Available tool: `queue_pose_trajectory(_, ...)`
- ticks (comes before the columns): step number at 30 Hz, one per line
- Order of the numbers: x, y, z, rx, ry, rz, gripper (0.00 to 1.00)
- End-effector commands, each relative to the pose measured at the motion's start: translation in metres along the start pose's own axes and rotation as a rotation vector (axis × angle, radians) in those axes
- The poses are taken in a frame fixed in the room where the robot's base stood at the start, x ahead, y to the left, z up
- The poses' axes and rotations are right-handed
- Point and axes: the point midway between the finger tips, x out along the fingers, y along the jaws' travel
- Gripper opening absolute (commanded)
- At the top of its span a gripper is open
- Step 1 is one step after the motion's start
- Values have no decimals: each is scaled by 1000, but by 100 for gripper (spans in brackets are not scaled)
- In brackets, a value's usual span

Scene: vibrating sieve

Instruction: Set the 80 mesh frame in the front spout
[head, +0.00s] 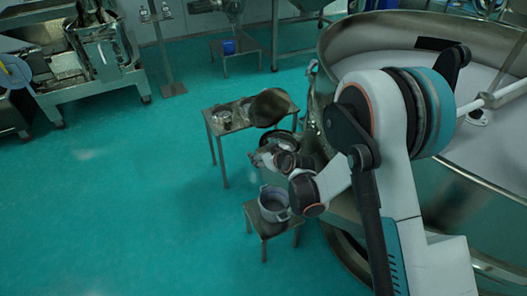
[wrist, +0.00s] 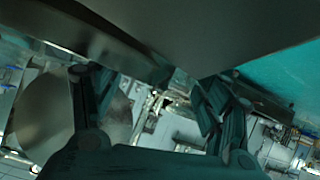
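My gripper (head: 265,157) is beside the big steel sieve drum (head: 325,95), above a stool with a pot. In the wrist view, its two dark fingers (wrist: 150,88) stand apart, with nothing clearly held between them. A large grey metal surface (wrist: 200,30) is close in front of the fingers. A round grey-brown disc (wrist: 40,120) shows behind the left finger. In the head view, a round dark disc (head: 270,107) is at the right end of a small table. No mesh label is readable, so I cannot tell which piece is the 80 mesh frame. The front spout is not clearly distinguishable; my arm hides part of the drum side.
The small steel table (head: 213,127) carries small round items (head: 222,117). A grey pot (head: 273,205) stands on a low stool (head: 252,222) below my gripper. Machines (head: 100,50) stand at the back left. The green floor (head: 120,190) at left is clear.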

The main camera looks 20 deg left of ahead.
Motion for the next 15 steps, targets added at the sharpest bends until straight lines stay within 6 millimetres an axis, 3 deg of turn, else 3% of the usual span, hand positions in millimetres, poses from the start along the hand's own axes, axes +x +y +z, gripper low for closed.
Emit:
queue_pose_trajectory(8, -2, 0, 0, 0, 0, 0, 70)
queue_pose_trajectory(15, -32, 1, 0, 1, 0, 1, 70)
